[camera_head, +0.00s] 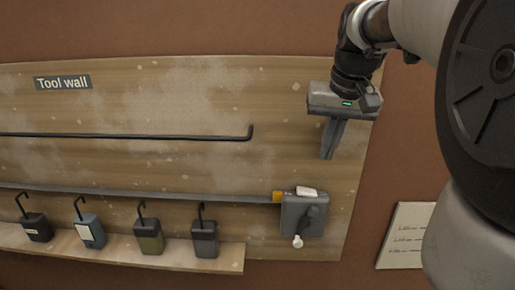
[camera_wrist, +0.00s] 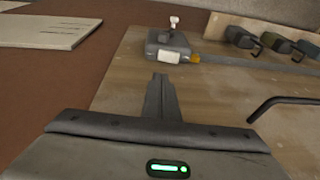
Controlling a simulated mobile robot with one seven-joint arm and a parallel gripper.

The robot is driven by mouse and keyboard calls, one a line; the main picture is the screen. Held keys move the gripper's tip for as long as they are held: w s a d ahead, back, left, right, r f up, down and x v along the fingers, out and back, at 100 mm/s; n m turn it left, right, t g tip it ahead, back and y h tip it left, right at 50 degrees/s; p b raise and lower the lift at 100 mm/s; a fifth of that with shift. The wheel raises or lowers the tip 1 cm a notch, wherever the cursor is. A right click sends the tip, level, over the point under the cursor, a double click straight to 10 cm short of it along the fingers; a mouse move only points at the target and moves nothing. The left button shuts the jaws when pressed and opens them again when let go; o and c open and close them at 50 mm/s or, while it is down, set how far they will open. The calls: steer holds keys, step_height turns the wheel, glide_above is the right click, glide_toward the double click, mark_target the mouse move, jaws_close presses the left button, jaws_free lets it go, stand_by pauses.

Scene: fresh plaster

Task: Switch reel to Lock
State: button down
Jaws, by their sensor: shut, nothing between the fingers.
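The reel is a grey box (camera_head: 294,216) at the right end of a long grey bar on the wooden tool wall. It has a dark lever on its face with a white knob (camera_head: 298,241) at the lower end. A white label (camera_head: 306,191) and an orange piece (camera_head: 278,197) sit at its top and left side. The reel also shows in the wrist view (camera_wrist: 158,42), with the white knob (camera_wrist: 174,20) at its far side. My gripper (camera_head: 327,157) is shut and empty, above and to the right of the reel, apart from it. Any lettering on the reel is too small to read.
Several hook-hung blocks, such as the olive one (camera_head: 149,238), stand left of the reel above a wooden ledge (camera_head: 130,257). A dark rod (camera_head: 130,136) with an upturned end crosses the board. A white written sheet (camera_head: 405,232) is at the right. The board around my gripper is bare.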

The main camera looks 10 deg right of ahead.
steer(key=shift+s+d+r, duration=0.2)
steer(key=shift+s+r, duration=0.1)
steer(key=shift+r, duration=0.4)
steer(key=shift+s+d+r, duration=0.2)
steer(key=shift+s+r, duration=0.05)
steer(key=shift+r, duration=0.45)
